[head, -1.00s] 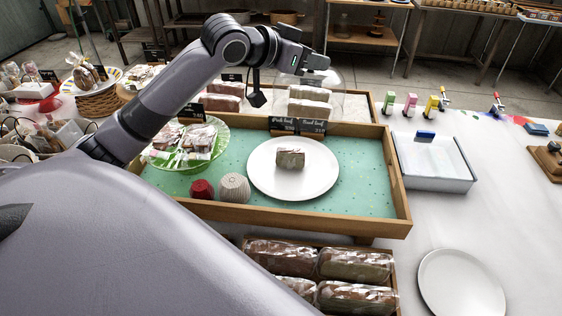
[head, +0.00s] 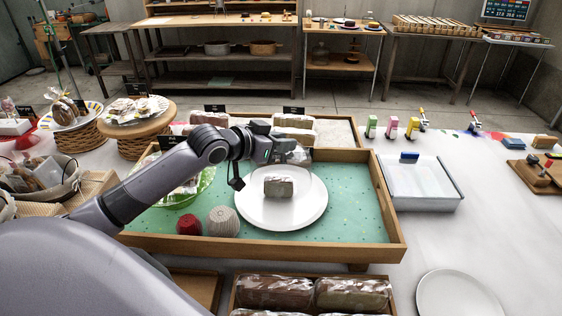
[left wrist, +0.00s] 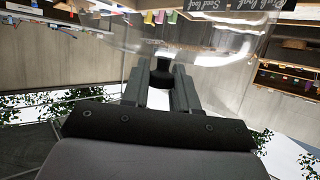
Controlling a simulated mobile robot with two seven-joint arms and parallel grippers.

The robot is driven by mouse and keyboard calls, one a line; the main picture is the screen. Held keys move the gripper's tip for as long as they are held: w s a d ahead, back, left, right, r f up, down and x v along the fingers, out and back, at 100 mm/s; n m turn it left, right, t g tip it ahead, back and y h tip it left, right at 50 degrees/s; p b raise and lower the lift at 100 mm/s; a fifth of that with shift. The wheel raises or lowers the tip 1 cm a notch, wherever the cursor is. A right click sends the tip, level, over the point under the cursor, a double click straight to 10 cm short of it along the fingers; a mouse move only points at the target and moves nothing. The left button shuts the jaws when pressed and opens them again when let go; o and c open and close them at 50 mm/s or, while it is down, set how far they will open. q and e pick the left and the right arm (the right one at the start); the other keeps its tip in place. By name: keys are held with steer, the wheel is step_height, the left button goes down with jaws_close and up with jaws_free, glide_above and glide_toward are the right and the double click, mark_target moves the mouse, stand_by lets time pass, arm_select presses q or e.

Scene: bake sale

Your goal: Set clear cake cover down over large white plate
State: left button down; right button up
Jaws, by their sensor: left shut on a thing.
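The large white plate (head: 308,208) lies on the green mat inside the wooden-rimmed tray, with a wrapped loaf slice (head: 279,187) standing on it. My left gripper (head: 284,146) is above the plate's back part. In the left wrist view, its fingers (left wrist: 161,78) are shut on the dark knob of the clear cake cover (left wrist: 205,40). The cover is see-through; in the head view only a faint part of it (head: 299,156) shows by the gripper. I cannot tell exactly where its lower rim is. My right gripper is not in view.
The tray's wooden rim (head: 388,205) surrounds the plate. A red cup-like item (head: 189,225) and a ribbed beige one (head: 222,221) stand left of the plate, near a green dish (head: 190,199). A white bin (head: 420,184) and a second white plate (head: 458,296) are to the right.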

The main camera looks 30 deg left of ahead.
mark_target(281, 160)
arm_select(q)
steer(key=shift+f, duration=2.7)
steer(key=shift+f, duration=0.15)
steer(key=c, duration=0.9)
jaws_free()
steer(key=shift+o, duration=0.2)
steer(key=shift+r, duration=0.2)
steer(key=v, duration=1.2)
steer(key=shift+f, duration=0.1)
